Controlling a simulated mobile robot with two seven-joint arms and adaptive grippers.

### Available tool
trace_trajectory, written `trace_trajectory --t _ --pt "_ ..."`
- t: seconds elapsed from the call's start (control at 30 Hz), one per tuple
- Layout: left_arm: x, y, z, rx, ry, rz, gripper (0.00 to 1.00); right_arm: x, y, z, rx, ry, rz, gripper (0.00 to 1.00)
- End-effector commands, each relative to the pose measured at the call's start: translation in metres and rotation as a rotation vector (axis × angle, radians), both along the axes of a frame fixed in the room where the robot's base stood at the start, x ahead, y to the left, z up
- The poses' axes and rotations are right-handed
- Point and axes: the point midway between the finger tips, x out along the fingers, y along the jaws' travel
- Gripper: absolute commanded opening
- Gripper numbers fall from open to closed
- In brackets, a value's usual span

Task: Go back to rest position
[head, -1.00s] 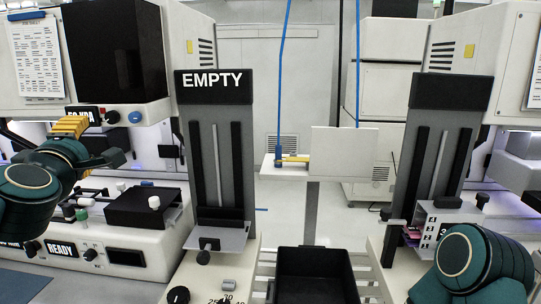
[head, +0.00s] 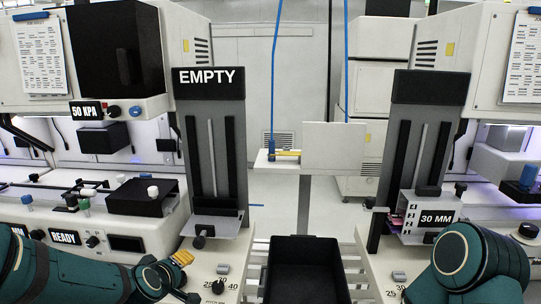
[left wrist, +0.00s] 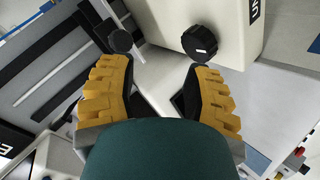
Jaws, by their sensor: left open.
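My left gripper (head: 186,272) is low in the head view, in front of the left machine, with its yellow finger pads partly hidden by my own arm. In the left wrist view the left gripper (left wrist: 160,85) is open, its two yellow fingers apart with nothing between them. A black knob (left wrist: 199,42) shows just beyond the right finger, and a smaller dark knob (left wrist: 121,41) beyond the left finger. My right arm (head: 470,262) shows at the lower right of the head view; its gripper is out of the frame.
A column labelled EMPTY (head: 208,82) stands at left, and another column (head: 430,88) with a 30 MM magazine (head: 437,219) at right. A black bin (head: 303,250) sits between the machines. A small white stand (head: 333,146) with blue cords is behind it. A READY panel (head: 66,237) is at left.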

Motion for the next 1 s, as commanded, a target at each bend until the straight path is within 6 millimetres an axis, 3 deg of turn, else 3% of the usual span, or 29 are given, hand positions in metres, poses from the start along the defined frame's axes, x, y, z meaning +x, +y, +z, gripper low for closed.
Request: trace_trajectory --t 0.03,0.2,0.3,0.43,0.6,0.7,1.0 --pt "-0.009 -0.013 -0.036 0.024 0.073 -0.060 0.50 0.000 0.000 0.000 0.000 0.000 0.000 0.47" --pt "-0.056 -0.054 -0.136 0.097 0.284 -0.285 0.50 0.000 0.000 0.000 0.000 0.000 0.000 0.47" --pt "-0.095 -0.077 -0.187 0.124 0.399 -0.430 0.50 0.000 0.000 0.000 0.000 0.000 0.000 0.47" --pt "-0.149 -0.102 -0.237 0.138 0.524 -0.607 0.50 0.000 0.000 0.000 0.000 0.000 0.000 0.47" --pt "-0.200 -0.121 -0.270 0.137 0.620 -0.764 0.50 0.000 0.000 0.000 0.000 0.000 0.000 0.47" --pt "-0.214 -0.125 -0.277 0.135 0.641 -0.804 0.50 0.000 0.000 0.000 0.000 0.000 0.000 0.47" --pt "-0.217 -0.126 -0.279 0.135 0.646 -0.815 0.50 0.000 0.000 0.000 0.000 0.000 0.000 0.47"
